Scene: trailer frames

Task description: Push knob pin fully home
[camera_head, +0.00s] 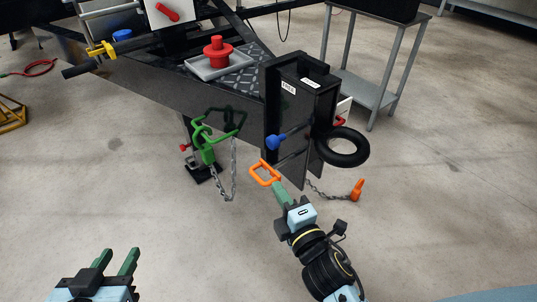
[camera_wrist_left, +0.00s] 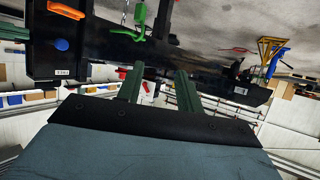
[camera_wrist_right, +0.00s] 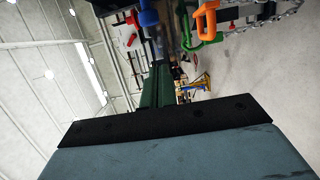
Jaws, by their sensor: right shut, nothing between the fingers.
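A blue knob (camera_head: 277,142) sits on a thin rod at the near left side of the black upright housing (camera_head: 285,103). It also shows in the left wrist view (camera_wrist_left: 62,44) and in the right wrist view (camera_wrist_right: 149,18). How deep its pin sits cannot be seen. My right gripper (camera_head: 279,189) is shut and empty, below the knob and just under an orange loop (camera_head: 264,173), apart from the knob. It is unclear whether it touches the loop. My left gripper (camera_head: 118,258) is open and empty at the lower left, far from the housing.
A green hook (camera_head: 207,150) with a chain (camera_head: 232,184) hangs left of the housing. A black ring (camera_head: 343,146) is at its right. An orange chained piece (camera_head: 357,190) lies lower right. A red knobbed part (camera_head: 217,52) stands on a grey tray (camera_head: 222,66). Floor between my grippers is clear.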

